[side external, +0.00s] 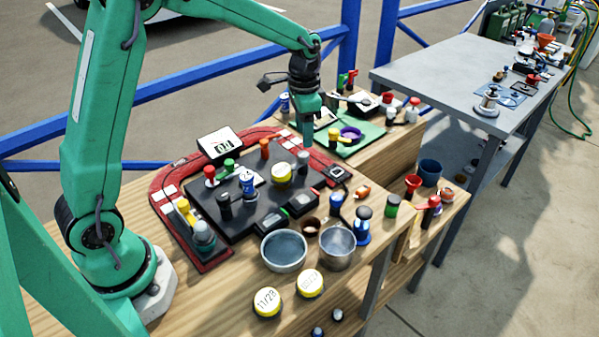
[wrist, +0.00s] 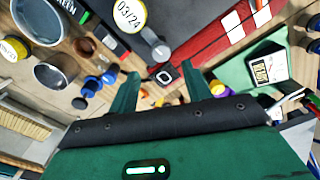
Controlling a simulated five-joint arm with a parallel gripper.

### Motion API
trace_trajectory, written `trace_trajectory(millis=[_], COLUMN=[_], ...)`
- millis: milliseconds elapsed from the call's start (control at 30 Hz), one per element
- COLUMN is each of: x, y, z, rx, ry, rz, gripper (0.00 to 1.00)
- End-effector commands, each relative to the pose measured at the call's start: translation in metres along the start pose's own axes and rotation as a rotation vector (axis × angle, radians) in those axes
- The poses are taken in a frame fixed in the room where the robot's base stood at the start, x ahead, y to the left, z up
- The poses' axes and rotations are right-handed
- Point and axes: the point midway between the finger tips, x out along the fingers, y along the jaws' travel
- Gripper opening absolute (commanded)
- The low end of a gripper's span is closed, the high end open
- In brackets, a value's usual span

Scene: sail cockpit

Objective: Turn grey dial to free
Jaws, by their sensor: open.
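A grey upright knob (side external: 303,158), the likeliest grey dial, stands at the right end of the black panel (side external: 245,225). It also shows in the wrist view (wrist: 157,47), beside a round yellow-rimmed disc reading 03/24 (wrist: 128,12). A second grey, domed piece (side external: 204,235) stands at the panel's near left corner; I cannot tell for sure which is the dial. No "free" mark is readable. My gripper (side external: 308,136) hangs above the red board's far right edge, beyond the knob and apart from it. In the wrist view my gripper (wrist: 162,88) is open, with nothing held between its fingers.
A red board (side external: 163,182) surrounds the panel. A small display (side external: 219,142) and coloured knobs crowd it. Two metal cups (side external: 283,251) and blue pieces (side external: 362,228) stand in front. A green mat (side external: 362,140) with small items lies beyond my gripper. Blue railings run behind the bench.

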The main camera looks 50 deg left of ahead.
Motion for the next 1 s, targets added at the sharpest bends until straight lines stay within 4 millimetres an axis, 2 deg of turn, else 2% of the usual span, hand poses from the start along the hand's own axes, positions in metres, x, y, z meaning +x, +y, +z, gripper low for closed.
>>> trace_trajectory(millis=[500,667,933,1000], x=[0.058,0.065,0.066,0.066], y=[-0.001,-0.001,-0.001,-0.001], z=[0.001,0.001,0.001,0.001], rx=[-0.001,-0.001,0.000,0.000], ry=[0.000,0.000,0.001,0.001], rz=[0.000,0.000,0.000,0.000], gripper=[0.49,0.49,0.49,0.37])
